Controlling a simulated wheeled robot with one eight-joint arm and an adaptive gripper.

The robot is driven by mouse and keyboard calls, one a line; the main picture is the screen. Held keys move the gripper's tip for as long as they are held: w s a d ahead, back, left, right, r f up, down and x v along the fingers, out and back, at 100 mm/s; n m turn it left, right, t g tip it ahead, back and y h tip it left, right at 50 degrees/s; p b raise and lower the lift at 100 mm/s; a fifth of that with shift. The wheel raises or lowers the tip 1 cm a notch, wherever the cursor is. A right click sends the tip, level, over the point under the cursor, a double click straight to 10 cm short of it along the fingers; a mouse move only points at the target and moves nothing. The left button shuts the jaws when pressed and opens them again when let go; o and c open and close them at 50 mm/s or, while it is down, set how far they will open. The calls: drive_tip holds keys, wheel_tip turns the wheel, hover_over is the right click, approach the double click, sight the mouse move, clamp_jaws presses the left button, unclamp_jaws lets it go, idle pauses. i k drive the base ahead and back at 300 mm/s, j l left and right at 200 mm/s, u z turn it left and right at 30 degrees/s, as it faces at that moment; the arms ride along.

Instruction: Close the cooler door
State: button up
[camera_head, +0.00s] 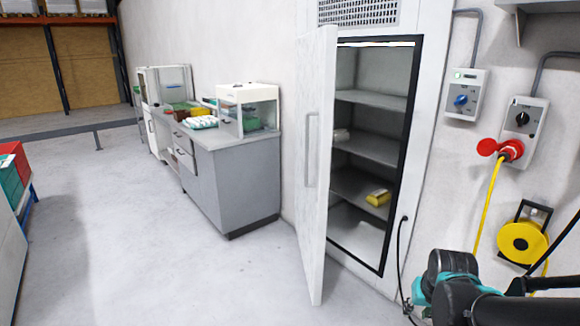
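The cooler (432,60) is a tall white cabinet at the wall, right of the middle. Its white door (318,225) is hinged on the left and stands wide open toward me, with a long vertical handle (311,150) on its outer face. Inside are several grey shelves (370,147). A yellow item (378,198) lies on a lower shelf and a small pale item (341,135) on a shelf above. Part of the interior is hidden behind the door. My black and teal arm shows at the lower right; my gripper cannot be made out.
A grey counter (232,185) with egg trays (200,122) and a clear-sided box (248,108) stands left of the door. Switch boxes (465,95), a red plug with yellow cable and a yellow reel (523,243) hang at right. The floor (190,270) before the door is clear.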

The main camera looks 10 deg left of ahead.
sight(317, 51)
drive_tip(key=i+j, duration=0.15)
drive_tip(key=j, duration=0.2)
drive_tip(key=i+j+u, duration=0.1)
drive_tip(key=j, duration=0.3)
drive_tip(key=i+j, duration=0.15)
drive_tip(key=j, duration=0.2)
drive_tip(key=i+j+u, duration=0.1)
drive_tip(key=j, duration=0.25)
drive_tip(key=i+j+z, duration=0.25)
drive_tip(key=i+j, duration=0.15)
